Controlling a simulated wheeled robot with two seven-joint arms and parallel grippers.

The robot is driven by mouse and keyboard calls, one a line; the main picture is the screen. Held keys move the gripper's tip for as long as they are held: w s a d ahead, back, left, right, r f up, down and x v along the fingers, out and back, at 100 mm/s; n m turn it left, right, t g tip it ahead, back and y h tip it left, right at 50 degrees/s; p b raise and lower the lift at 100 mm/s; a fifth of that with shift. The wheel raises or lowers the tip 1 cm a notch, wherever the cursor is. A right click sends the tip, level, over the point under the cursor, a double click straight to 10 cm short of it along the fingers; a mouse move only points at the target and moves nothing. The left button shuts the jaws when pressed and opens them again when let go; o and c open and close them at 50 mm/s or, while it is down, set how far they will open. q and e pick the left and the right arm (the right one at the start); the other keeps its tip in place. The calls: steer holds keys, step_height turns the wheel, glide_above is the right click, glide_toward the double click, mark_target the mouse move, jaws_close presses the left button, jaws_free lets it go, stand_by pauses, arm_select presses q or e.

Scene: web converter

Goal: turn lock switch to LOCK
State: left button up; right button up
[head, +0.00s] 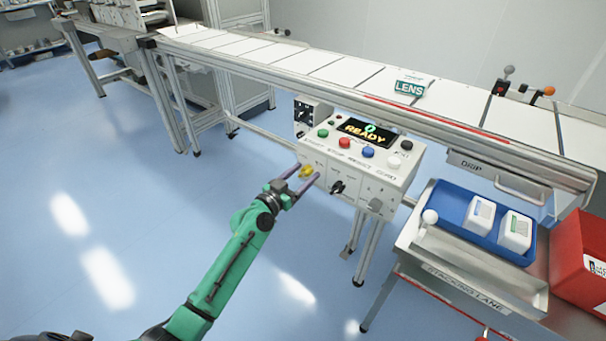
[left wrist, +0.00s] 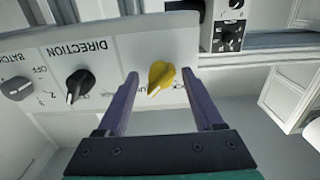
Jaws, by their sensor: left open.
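A yellow rotary switch (head: 306,171) sits at the left end of the lower front face of the white control panel (head: 400,180). It also shows in the left wrist view (left wrist: 160,78), where the picture is upside down and its labels are partly hidden, so I cannot read them. My left gripper (head: 305,174) is open in front of it. In the left wrist view the two purple fingers (left wrist: 160,76) stand on either side of the yellow switch, with a gap on each side. My right gripper is not in view.
A black DIRECTION switch (left wrist: 78,85) and a grey BATCH switch (left wrist: 17,90) sit beside it on the same face. Coloured buttons and a READY display (head: 366,132) are on top. A conveyor (head: 300,65) runs behind. A blue tray (head: 450,196) stands at the right.

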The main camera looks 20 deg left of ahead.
arm_select(q)
jaws_close()
steer(key=shift+n, duration=0.3)
steer(key=n, duration=0.4)
steer(key=shift+a+r, duration=0.1)
steer(key=n, duration=0.4)
steer(key=shift+w+n, duration=0.1)
steer(key=shift+n, duration=0.2)
steer(key=n+p, duration=0.1)
steer(key=n, duration=0.3)
steer(key=shift+a+n, duration=0.1)
steer(key=shift+n, duration=0.2)
steer(key=shift+r+n, duration=0.1)
steer(key=shift+n, duration=2.1)
